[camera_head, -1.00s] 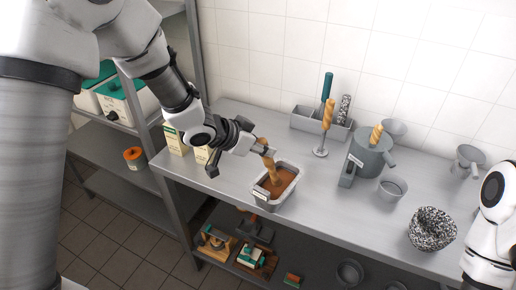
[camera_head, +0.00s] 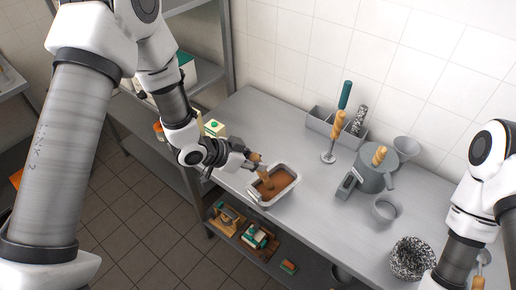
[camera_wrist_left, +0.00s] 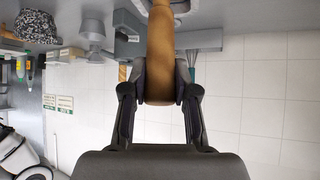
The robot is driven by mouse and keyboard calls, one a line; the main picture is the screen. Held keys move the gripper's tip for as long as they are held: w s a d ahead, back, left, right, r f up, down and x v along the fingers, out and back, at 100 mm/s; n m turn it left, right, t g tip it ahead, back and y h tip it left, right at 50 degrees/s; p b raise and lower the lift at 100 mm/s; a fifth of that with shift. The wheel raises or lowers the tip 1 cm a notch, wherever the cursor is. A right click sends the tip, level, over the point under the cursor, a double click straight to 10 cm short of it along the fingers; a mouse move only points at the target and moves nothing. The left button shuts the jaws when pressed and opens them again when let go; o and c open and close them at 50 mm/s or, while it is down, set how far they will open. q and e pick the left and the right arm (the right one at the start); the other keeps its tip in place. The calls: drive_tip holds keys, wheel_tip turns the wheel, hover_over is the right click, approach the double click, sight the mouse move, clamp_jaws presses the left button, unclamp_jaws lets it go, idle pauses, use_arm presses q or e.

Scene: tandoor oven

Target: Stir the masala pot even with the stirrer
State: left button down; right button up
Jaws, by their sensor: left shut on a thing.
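The masala pot (camera_head: 284,197) is a rectangular metal pan with brown masala in it, near the left end of the steel counter. My left gripper (camera_head: 254,164) is over the pot's far left side, shut on the wooden stirrer (camera_head: 267,181). The stirrer leans into the pot, and its lower end is hidden in the masala. In the left wrist view the stirrer (camera_wrist_left: 160,45) stands between both fingers of the left gripper (camera_wrist_left: 160,85). My right arm enters at the right edge; its gripper is not clearly seen.
A grey tray (camera_head: 322,122) with a green-handled tool stands by the wall. Bare counter lies between the pot and the jug.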

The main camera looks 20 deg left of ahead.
use_arm(q)
drive_tip(key=shift+s, duration=0.1)
drive_tip(key=shift+d+r, duration=0.15)
drive_tip(key=shift+w+r, duration=0.2)
drive_tip(key=shift+r, duration=0.15)
wheel_tip(320, 180, up, 11)
drive_tip(key=shift+s+f, duration=0.15)
drive_tip(key=shift+f, duration=0.05)
idle(0.4)
